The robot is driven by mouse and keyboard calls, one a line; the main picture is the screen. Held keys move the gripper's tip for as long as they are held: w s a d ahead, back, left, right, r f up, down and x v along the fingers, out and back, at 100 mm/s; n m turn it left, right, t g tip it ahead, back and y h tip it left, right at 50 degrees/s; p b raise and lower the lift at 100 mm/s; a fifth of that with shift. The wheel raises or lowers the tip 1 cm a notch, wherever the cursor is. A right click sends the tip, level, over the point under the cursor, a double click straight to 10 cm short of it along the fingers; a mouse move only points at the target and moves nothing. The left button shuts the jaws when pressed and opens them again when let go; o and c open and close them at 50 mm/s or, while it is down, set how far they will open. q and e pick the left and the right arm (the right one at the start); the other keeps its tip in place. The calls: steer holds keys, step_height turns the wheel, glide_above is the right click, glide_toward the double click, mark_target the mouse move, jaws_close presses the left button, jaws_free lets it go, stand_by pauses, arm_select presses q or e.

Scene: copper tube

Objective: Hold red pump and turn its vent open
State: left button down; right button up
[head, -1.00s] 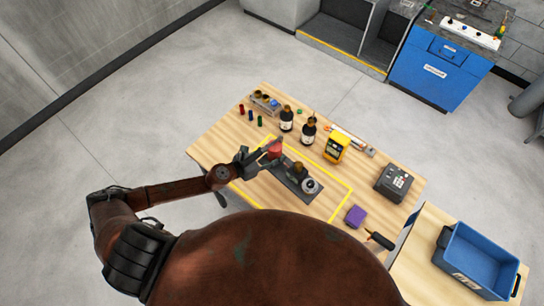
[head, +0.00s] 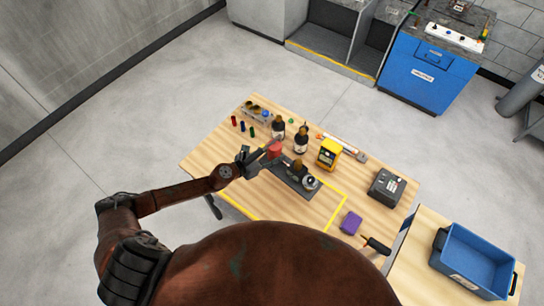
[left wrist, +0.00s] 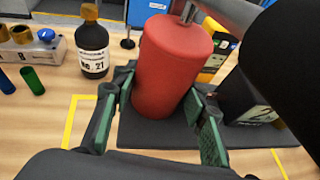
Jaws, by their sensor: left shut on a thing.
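The red pump (head: 274,150) is a red cylinder at the left end of a dark base plate (head: 314,196) on the wooden table. My left gripper (head: 261,156) is at it from the left. In the left wrist view the red pump (left wrist: 172,65) stands nearly upright between the two green-padded fingers (left wrist: 160,98), which are shut on it. A metal stem (left wrist: 189,11) shows at its top; I cannot tell how the vent is turned. A dark, labelled part (left wrist: 243,98) stands beside it on the plate, partly covered by a black shape. My right gripper is not in view.
Dark bottles (head: 301,143) stand behind the pump, with a yellow device (head: 329,153) to their right. A grey box (head: 386,187), purple block (head: 351,222) and blue bin (head: 475,262) lie further right. Yellow tape (head: 336,215) marks the table. Its front left is clear.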

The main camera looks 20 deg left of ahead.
arm_select(q)
steer(key=shift+w+d+r, duration=0.2)
steer(key=shift+w+r, duration=0.15)
steer(key=shift+f+b, duration=1)
steer(key=shift+f, duration=0.15)
steer(key=shift+f+b, duration=4.8)
steer(key=shift+f, duration=0.65)
steer(key=shift+s+a+f, duration=0.1)
steer(key=shift+s+f, duration=0.15)
steer(key=shift+f, duration=0.05)
stand_by(0.8)
